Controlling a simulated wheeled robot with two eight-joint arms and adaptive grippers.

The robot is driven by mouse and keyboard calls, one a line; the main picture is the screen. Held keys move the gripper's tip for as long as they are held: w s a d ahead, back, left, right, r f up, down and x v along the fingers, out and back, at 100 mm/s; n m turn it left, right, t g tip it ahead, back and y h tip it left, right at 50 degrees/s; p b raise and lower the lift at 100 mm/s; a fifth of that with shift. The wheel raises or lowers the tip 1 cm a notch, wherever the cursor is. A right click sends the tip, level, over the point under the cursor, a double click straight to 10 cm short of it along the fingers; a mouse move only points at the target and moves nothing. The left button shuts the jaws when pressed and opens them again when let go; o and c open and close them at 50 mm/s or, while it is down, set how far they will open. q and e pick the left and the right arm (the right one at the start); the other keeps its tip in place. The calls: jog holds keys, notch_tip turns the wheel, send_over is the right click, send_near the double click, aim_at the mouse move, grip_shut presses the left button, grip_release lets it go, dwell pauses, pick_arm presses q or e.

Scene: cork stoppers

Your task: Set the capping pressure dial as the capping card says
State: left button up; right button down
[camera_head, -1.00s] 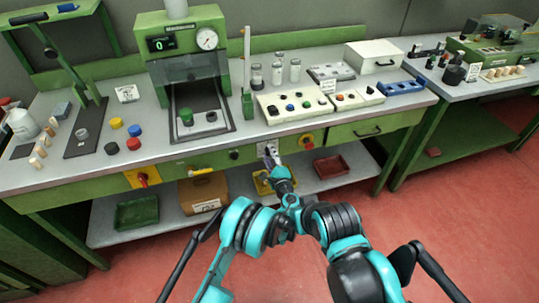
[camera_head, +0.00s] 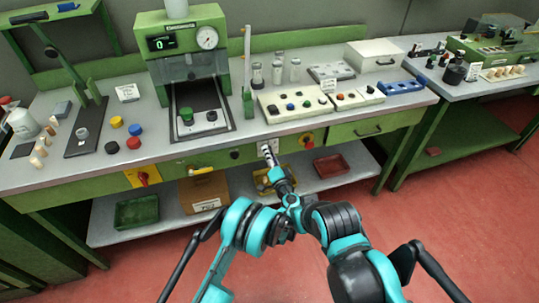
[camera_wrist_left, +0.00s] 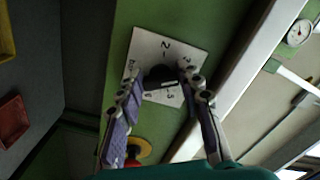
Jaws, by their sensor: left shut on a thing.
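The pressure dial is a black knob (camera_wrist_left: 160,76) on a white scale plate (camera_wrist_left: 186,50), fixed to the green bench front. The plate carries black numbers, a 2 and a 5 among them; the knob's pointer cannot be made out clearly. My left gripper (camera_wrist_left: 158,92) is shut on the knob, one finger at each side. In the head view my left gripper (camera_head: 268,158) reaches up to the plate (camera_head: 264,147) and hides most of the knob. A small white card (camera_head: 127,92) stands left of the green press; its writing is too small to read. My right gripper is out of view.
The green press (camera_head: 185,50) shows 0 on its display. A yellow-backed red switch (camera_head: 307,138) is right of the dial, another red switch (camera_head: 143,178) far left. A yellow tray (camera_head: 262,181) and a red tray (camera_head: 331,164) lie on the shelf below.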

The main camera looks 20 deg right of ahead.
pick_arm(q)
jog(key=shift+n, duration=1.7)
jog(key=o, duration=1.2)
jog(key=shift+w+f, duration=0.1)
jog(key=shift+c, duration=0.2)
jog(key=s, duration=0.7)
jog(key=shift+s+d, duration=0.2)
jog(key=shift+s, duration=0.1)
